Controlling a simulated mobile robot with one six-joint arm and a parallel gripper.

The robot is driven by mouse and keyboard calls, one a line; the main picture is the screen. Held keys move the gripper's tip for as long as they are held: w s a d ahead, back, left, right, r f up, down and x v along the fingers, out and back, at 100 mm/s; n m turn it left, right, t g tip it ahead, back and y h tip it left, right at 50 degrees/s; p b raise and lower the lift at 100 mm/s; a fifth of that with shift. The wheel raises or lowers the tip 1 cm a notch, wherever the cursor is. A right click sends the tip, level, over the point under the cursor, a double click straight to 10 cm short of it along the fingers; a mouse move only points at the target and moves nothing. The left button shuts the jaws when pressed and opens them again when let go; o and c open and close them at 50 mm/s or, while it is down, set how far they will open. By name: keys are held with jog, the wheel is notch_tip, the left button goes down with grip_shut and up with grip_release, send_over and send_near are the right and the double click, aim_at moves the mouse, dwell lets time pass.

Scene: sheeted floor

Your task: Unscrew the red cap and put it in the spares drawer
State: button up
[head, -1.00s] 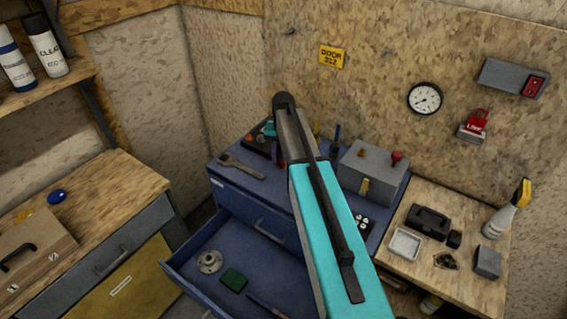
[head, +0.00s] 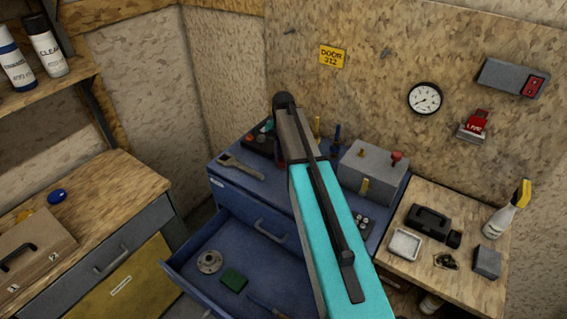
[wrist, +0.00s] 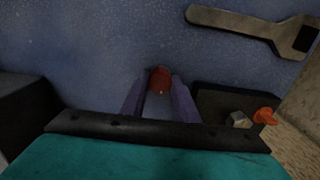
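The red cap (wrist: 160,80) shows in the wrist view between the tips of my gripper (wrist: 160,86). Both fingers meet its sides, and the gripper looks shut on it. What is beneath the cap is hidden. In the head view my arm covers most of the gripper and the cap, over the back of the blue workbench. A blue drawer (head: 237,247) under that bench stands open. It holds a round metal flange (head: 210,262), a green block (head: 234,280) and a dark thin tool. I cannot read a label naming it as the spares drawer.
A wrench (head: 240,168) lies on the blue bench, and it also shows in the wrist view (wrist: 250,22). A dark tray (wrist: 215,103) with small parts is beside the gripper. A grey box (head: 372,171) stands right of my arm. The drawer's left part has free room.

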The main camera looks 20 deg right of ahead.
jog(key=o, duration=0.3)
grip_shut()
jog(key=shift+n, duration=2.5)
jog(key=n, duration=0.4)
jog(key=shift+n, duration=0.3)
jog(key=n, duration=0.5)
jog(key=shift+n, duration=2.5)
jog(key=o, duration=0.7)
grip_release()
jog(key=shift+c, duration=0.9)
